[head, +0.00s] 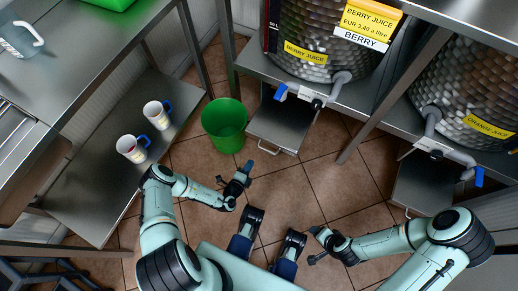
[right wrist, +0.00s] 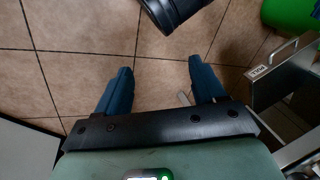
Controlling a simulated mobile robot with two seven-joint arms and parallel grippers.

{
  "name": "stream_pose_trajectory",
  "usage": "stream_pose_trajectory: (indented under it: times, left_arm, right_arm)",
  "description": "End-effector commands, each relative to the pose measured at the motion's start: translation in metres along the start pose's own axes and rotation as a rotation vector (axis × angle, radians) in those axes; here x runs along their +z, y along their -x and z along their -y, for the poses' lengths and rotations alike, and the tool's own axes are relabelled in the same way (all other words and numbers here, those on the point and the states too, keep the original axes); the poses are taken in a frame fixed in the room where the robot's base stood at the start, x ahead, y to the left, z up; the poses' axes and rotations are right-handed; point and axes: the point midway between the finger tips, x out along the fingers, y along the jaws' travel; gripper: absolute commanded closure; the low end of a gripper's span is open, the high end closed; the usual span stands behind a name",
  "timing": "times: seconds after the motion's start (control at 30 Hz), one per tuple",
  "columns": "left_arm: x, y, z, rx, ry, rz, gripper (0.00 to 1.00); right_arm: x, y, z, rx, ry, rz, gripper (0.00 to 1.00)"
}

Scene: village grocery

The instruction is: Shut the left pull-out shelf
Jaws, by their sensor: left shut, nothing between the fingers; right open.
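The left pull-out shelf (head: 274,129) is a grey metal tray under the berry juice tank. It stands pulled out past the rack's front edge, with a bar handle (head: 268,148) on its front. My left gripper (head: 246,172) is shut and empty, in front of the shelf and a little left of the handle, apart from it. My right gripper (head: 314,243) is open and empty, lower and farther from the shelf. In the right wrist view its two fingers (right wrist: 161,86) are spread over the floor. A metal shelf front with a handle (right wrist: 272,60) shows at that view's right.
A green bin (head: 224,124) stands just left of the shelf. The right pull-out shelf (head: 425,185) is also out, under the orange juice tank (head: 470,92). Two white cups (head: 131,149) stand on the low metal shelf at left. Tiled floor lies clear between.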

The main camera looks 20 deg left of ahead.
Motion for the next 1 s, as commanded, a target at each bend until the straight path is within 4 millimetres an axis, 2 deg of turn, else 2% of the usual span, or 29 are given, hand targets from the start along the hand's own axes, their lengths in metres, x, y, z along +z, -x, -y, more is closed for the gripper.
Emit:
stream_pose_trajectory:
  times: [0.33, 0.47, 0.53, 0.73, 1.0]
  left_arm:
    - [-0.003, -0.072, -0.001, -0.004, -0.006, -0.006, 1.00]
    - [-0.003, -0.097, 0.000, -0.004, -0.006, -0.006, 1.00]
    - [-0.003, -0.108, 0.005, -0.004, -0.006, -0.007, 1.00]
    - [-0.003, -0.125, 0.012, -0.002, -0.005, -0.007, 1.00]
    - [-0.003, -0.129, 0.014, -0.001, -0.004, -0.008, 1.00]
  right_arm:
    - [-0.038, -0.029, -0.011, 0.008, -0.009, -0.109, 0.31]
    - [-0.040, -0.041, -0.020, 0.021, -0.018, -0.109, 0.31]
    - [-0.030, -0.046, -0.026, 0.032, -0.025, -0.079, 0.31]
    - [-0.017, -0.054, -0.037, 0.051, -0.037, -0.033, 0.31]
    - [-0.014, -0.055, -0.039, 0.055, -0.040, -0.024, 0.31]
